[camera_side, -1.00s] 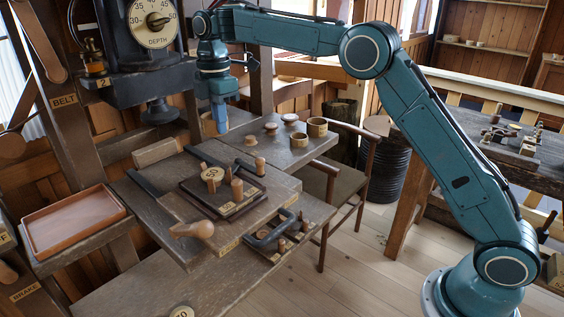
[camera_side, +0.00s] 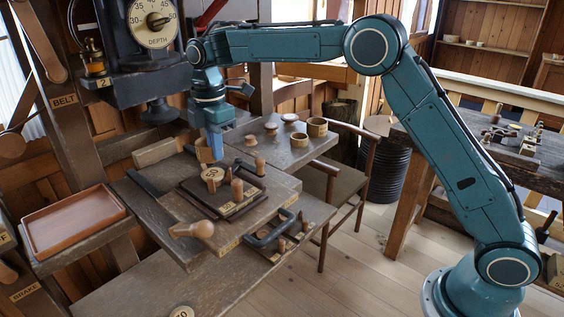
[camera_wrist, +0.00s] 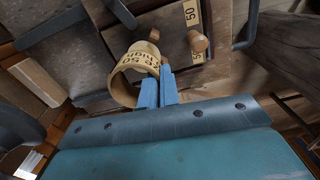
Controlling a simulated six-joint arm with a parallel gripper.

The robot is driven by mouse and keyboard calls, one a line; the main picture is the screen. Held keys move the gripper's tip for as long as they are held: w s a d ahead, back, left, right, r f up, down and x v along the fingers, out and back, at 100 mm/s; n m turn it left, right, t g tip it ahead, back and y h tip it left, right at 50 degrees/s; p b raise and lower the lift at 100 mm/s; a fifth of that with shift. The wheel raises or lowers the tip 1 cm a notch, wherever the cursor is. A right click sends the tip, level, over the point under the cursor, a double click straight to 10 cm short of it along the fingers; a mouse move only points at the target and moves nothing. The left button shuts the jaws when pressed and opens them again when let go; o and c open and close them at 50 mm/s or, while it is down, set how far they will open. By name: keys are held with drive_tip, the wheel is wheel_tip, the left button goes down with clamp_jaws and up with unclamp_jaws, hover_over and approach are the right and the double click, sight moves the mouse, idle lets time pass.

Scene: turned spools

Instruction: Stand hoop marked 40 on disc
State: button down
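A pale wooden hoop (camera_side: 203,151) is at my gripper's blue fingers (camera_side: 213,150), above the back of the dark square block (camera_side: 190,197). A pale round disc (camera_side: 212,174) with a dark marking sits on the block, just below and right of the hoop. The hoop appears clear of it. The wrist view does not clearly show the disc.
Wooden pegs (camera_side: 237,189) stand near the disc, and a turned knob (camera_side: 194,231) is at the board's front. A black handle (camera_side: 270,229) is to the right. Several small turned pieces (camera_side: 317,127) stand on the back bench. An empty clay-coloured tray (camera_side: 75,222) is at left.

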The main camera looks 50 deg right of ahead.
drive_tip(key=shift+f, duration=2.05)
drive_tip(key=shift+f, duration=0.25)
drive_tip(key=c, duration=1.6)
unclamp_jaws()
drive_tip(key=shift+c, duration=0.2)
wheel_tip(320, 180, up, 12)
drive_tip(key=shift+r, duration=0.3)
